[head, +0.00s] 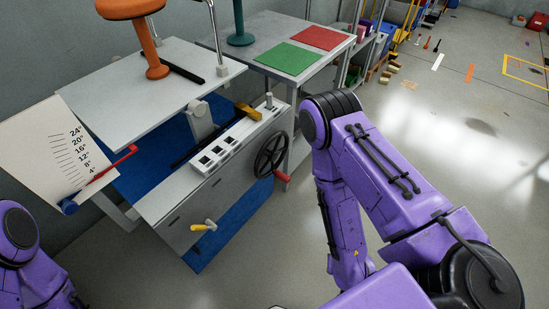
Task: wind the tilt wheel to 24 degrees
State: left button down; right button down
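The black tilt wheel (271,155) with a red handle (281,178) is on the right end of the grey test bench's front. A white scale board (45,145) at the left carries marks from 4° to 24°. Its red pointer (112,165) lies near the low end, beside the 4° label; the exact reading is too small to tell. The grey tilt platform (145,85) slopes above the bench. My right arm crosses the middle right, its elbow close to the right of the wheel. My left arm shows at the lower left edge. Neither gripper is in view.
An orange stool (152,45) stands on the platform beside a dark bar (186,73). A yellow-handled lever (204,226) sticks out of the bench front. A table with green (289,58) and red (321,38) mats stands behind. The floor at right is mostly clear.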

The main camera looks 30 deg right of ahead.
aim_at(272, 156)
jog(key=u, duration=1.7)
jog(key=k, duration=0.9)
jog(key=z, duration=1.55)
jog(key=i, duration=0.5)
jog(key=u, duration=0.05)
